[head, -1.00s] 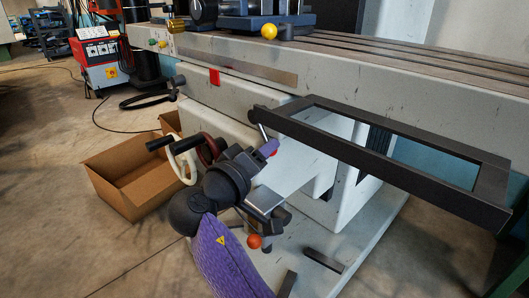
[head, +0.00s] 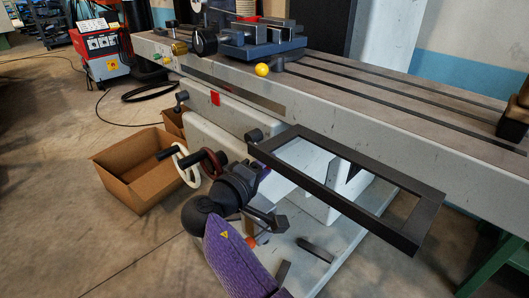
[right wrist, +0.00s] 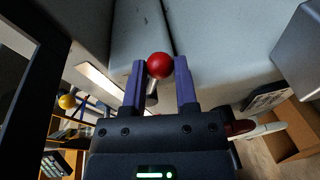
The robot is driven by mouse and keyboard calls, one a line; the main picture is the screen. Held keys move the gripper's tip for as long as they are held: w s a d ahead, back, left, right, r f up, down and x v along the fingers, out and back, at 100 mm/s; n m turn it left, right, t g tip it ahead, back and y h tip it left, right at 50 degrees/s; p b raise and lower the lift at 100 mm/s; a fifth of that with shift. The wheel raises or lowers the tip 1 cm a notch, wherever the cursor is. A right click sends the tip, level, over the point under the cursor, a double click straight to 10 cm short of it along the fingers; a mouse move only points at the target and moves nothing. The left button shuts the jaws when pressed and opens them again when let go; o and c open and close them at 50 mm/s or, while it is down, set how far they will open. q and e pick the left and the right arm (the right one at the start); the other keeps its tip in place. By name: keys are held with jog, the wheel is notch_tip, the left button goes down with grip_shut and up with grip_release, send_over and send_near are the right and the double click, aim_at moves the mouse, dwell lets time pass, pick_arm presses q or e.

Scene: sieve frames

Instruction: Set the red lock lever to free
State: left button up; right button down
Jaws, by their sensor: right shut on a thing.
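The red ball knob of the lock lever (right wrist: 159,65) sits between the purple fingers of my right gripper (right wrist: 160,80) in the right wrist view. A short metal stem shows just below the ball. The gripper is shut on the knob, near the fingertips. In the head view my right gripper (head: 263,171) reaches in from below, beside the front of the grey machine (head: 345,125). There the fingers and the black frame hide the knob and lever. Any free or locked marking is not readable. My left gripper is not in view.
A black rectangular frame (head: 330,198) juts out just above and right of the gripper. Handwheels with a white rim (head: 187,172) and a dark red rim (head: 213,160) stand close left. An orange knob (head: 250,241) is below. A cardboard box (head: 145,192) lies on the floor.

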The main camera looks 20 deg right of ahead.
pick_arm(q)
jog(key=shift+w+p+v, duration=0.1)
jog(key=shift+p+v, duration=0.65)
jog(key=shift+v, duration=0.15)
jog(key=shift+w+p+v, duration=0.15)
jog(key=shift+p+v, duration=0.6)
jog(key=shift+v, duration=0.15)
pick_arm(e)
jog(key=shift+s+d+r+n, duration=0.1)
jog(key=shift+s+r+n, duration=0.15)
jog(key=shift+r+n, duration=0.6)
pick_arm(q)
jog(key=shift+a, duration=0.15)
pick_arm(e)
jog(key=shift+f+g, duration=0.2)
jog(key=shift+g, duration=0.1)
jog(key=c, duration=0.7)
grip_release()
jog(key=shift+o, duration=0.2)
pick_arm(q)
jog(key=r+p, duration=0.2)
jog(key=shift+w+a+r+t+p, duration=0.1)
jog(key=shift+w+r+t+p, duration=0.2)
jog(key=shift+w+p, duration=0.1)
pick_arm(e)
jog(key=v, duration=1)
jog(key=shift+c, duration=0.2)
